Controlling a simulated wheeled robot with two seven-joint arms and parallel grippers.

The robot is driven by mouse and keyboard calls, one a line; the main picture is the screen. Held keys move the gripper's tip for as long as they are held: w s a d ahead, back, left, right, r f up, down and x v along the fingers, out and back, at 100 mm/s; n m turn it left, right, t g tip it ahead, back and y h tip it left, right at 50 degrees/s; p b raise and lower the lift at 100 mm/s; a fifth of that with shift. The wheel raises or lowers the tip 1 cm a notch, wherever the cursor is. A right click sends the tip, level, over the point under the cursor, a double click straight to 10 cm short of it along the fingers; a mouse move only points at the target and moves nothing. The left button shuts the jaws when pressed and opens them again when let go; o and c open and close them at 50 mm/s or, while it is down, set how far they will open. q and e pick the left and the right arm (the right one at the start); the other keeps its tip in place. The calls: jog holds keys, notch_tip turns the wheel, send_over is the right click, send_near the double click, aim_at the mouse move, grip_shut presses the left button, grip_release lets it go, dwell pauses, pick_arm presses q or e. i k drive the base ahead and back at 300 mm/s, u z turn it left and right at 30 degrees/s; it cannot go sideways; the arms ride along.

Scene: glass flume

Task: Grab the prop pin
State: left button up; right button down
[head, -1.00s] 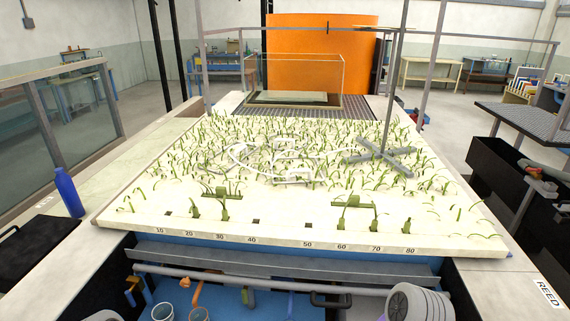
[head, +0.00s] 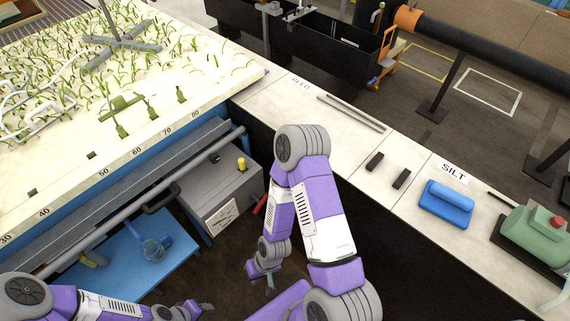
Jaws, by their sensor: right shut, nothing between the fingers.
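No part in view can be told for certain as the prop pin. A small red bar (head: 260,204) leans at the right side of a grey box (head: 222,196) under the bench, and a yellow knob (head: 242,163) stands on that box. My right gripper (head: 263,284) hangs low over the dark floor, below the red bar and apart from it. It is shut and empty. My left gripper (head: 203,308) is at the bottom edge, small and partly hidden; its fingers cannot be made out.
The planted flume bed (head: 120,90) fills the upper left.

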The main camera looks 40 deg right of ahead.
aim_at(241, 163)
jog(key=z, duration=0.8)
jog(key=k, duration=0.25)
jog(key=z, duration=0.7)
jog(key=i, duration=0.55)
jog(key=u, duration=1.75)
jog(key=i, duration=0.5)
jog(key=z, duration=0.05)
